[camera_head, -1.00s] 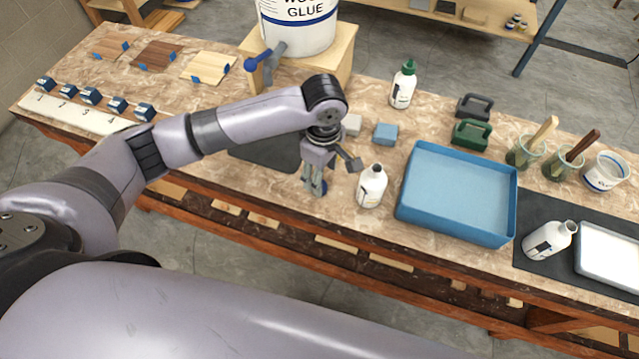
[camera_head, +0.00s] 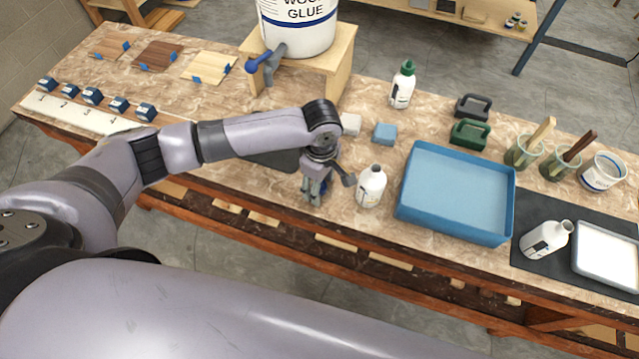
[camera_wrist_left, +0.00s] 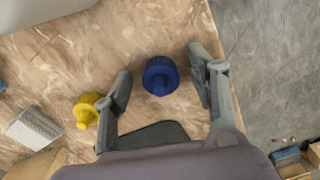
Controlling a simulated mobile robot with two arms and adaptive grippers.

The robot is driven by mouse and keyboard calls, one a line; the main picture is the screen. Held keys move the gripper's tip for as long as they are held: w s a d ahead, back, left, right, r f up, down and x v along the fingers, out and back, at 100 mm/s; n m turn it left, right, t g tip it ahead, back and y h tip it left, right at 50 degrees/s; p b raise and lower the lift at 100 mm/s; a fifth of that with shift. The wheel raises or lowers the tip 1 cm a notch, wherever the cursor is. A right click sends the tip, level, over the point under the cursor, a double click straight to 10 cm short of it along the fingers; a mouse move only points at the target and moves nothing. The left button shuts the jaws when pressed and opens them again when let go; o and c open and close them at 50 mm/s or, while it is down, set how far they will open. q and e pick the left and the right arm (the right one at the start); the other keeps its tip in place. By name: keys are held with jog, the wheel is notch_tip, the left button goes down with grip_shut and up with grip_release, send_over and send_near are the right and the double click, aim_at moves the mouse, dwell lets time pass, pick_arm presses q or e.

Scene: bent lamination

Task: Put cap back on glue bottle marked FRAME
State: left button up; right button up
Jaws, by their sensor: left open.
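My left gripper (camera_head: 314,199) is open over the front of the bench, left of an uncapped white bottle (camera_head: 371,187). In the left wrist view, a blue cap (camera_wrist_left: 160,76) lies on the bench between the open fingers of the gripper (camera_wrist_left: 160,66), apart from both. A yellow cap (camera_wrist_left: 86,110) lies outside the left finger. A white bottle with a green cap (camera_head: 403,84) stands farther back. The bottle labels are too small to read. My right gripper is not in view.
A blue tray (camera_head: 459,192) stands right of the near bottle. A glue bucket (camera_head: 297,30) sits on a wooden stand with a blue-handled tap. Grey and blue blocks (camera_head: 385,133) lie behind the gripper. The bench's front edge is close to the gripper.

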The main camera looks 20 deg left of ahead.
pick_arm(q)
jog(key=shift+c, duration=0.4)
jog(key=c, duration=0.7)
jog(key=shift+r, duration=0.1)
notch_tip(320, 180, up, 20)
jog(key=shift+b, duration=0.35)
